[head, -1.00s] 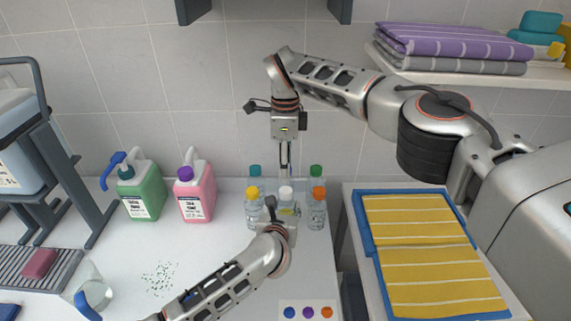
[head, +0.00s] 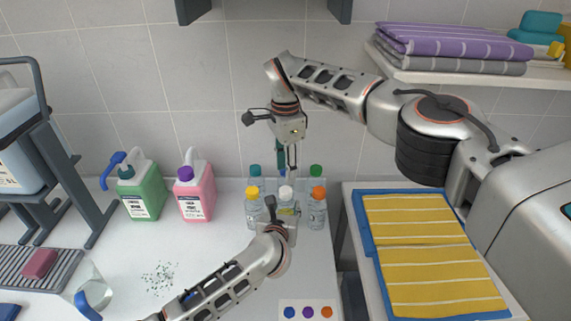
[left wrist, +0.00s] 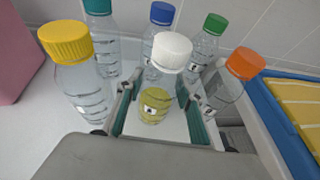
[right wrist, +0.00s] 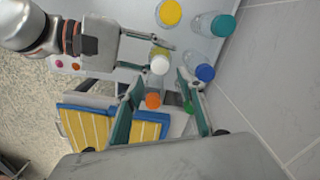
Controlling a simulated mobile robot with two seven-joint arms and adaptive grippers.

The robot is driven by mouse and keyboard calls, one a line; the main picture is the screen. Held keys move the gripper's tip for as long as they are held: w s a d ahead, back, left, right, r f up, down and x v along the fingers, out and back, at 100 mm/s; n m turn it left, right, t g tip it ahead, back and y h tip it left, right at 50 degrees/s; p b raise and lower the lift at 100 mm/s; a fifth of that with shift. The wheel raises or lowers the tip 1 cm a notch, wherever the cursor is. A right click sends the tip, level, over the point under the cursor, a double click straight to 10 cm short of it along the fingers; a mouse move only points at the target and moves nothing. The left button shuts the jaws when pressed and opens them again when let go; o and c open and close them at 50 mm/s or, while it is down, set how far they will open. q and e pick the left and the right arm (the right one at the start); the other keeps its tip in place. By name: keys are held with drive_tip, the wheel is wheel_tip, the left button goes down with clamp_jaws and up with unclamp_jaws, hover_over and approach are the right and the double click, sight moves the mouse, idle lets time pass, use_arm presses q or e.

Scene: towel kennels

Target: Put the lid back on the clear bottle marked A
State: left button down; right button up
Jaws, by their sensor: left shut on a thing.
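A clear bottle (left wrist: 155,105) with yellowish liquid low inside carries a small dark mark that I cannot read. A white lid (left wrist: 172,52) is on its top and looks seated on the neck; in the head view this lid (head: 285,192) stands upright. My left gripper (left wrist: 155,92) is shut around the body of this bottle, below the lid. My right gripper (head: 289,166) is above and behind the lid, pointing down. In the right wrist view its fingers are spread and empty, with the white lid (right wrist: 160,64) beyond the tips, apart from them.
Clear bottles with yellow (left wrist: 65,42), teal (left wrist: 98,6), blue (left wrist: 163,13), green (left wrist: 215,23) and orange (left wrist: 245,63) caps crowd round it. A pink jug (head: 195,192) and green jug (head: 142,190) stand left. Yellow towels (head: 430,260) lie right.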

sight(286, 190)
wheel_tip(286, 190, down, 7)
drive_tip(key=shift+r, duration=0.1)
idle(0.3)
clamp_jaws()
